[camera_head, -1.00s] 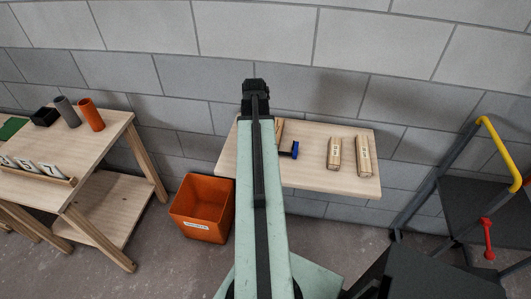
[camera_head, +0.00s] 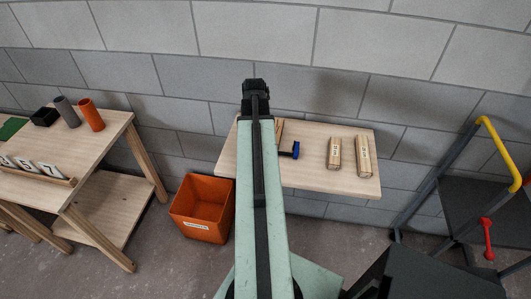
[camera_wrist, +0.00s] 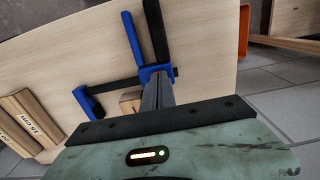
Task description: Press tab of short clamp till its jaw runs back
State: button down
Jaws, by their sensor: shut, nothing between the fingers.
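The clamp has a blue jaw end (camera_head: 296,150) and a dark bar showing just right of my arm on the wall bench; my arm hides the rest. In the wrist view the clamp (camera_wrist: 88,103) lies on the bench, with a blue handle, a dark bar and a blue head. In the head view my gripper (camera_head: 256,84) points away at the arm's end.
Two labelled wooden battens (camera_head: 334,153) (camera_head: 363,156) lie on the bench (camera_head: 330,183), right of the clamp. A wood piece lies under or beside the clamp bar. An orange bin (camera_head: 203,210) stands below left. A table (camera_head: 110,130) is at left, a trolley (camera_head: 510,160) at right.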

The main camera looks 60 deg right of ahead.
jog(key=shift+r+p, duration=3.1)
jog(key=shift+f, duration=0.1)
